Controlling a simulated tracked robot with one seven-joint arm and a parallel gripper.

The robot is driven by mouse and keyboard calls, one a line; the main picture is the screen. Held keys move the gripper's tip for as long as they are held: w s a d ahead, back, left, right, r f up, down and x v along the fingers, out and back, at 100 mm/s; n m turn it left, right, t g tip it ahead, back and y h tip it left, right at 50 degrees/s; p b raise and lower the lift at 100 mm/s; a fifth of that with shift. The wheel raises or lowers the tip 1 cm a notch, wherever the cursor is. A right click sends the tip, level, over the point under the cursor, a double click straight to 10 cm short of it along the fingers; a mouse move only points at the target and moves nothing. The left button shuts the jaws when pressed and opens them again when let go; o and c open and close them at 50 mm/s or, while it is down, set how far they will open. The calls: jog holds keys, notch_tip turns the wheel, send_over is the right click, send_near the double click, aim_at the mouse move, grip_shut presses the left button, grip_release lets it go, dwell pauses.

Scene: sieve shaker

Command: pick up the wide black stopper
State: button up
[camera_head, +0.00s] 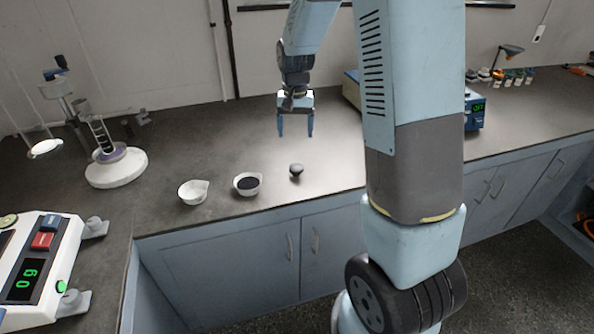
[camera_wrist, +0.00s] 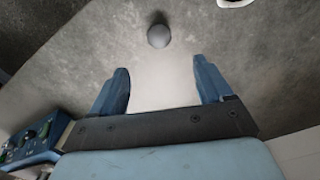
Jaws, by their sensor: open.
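A small dark grey, rounded stopper (camera_head: 296,170) stands alone on the grey bench near its front edge. In the wrist view the stopper (camera_wrist: 158,36) is a grey round shape, beyond the fingertips and roughly centred between them. My gripper (camera_head: 296,130) points down above the bench, farther back than the stopper. In the wrist view my gripper (camera_wrist: 161,70) has its two blue fingers spread, with nothing between them. The fingers do not touch the stopper.
A white bowl holding black material (camera_head: 238,191) stands just left of the stopper, and an empty-looking white bowl (camera_head: 193,193) farther left. A stand with a white base (camera_head: 117,170) and a device with a green display (camera_head: 50,265) are at left. Bench behind the stopper is clear.

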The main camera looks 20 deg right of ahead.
aim_at(296, 167)
notch_tip(296, 167, down, 14)
jog(key=shift+d+r, duration=0.1)
jog(key=shift+r, duration=0.15)
dwell(0.5)
jog(key=c, duration=1.1)
jog(key=shift+r, duration=0.15)
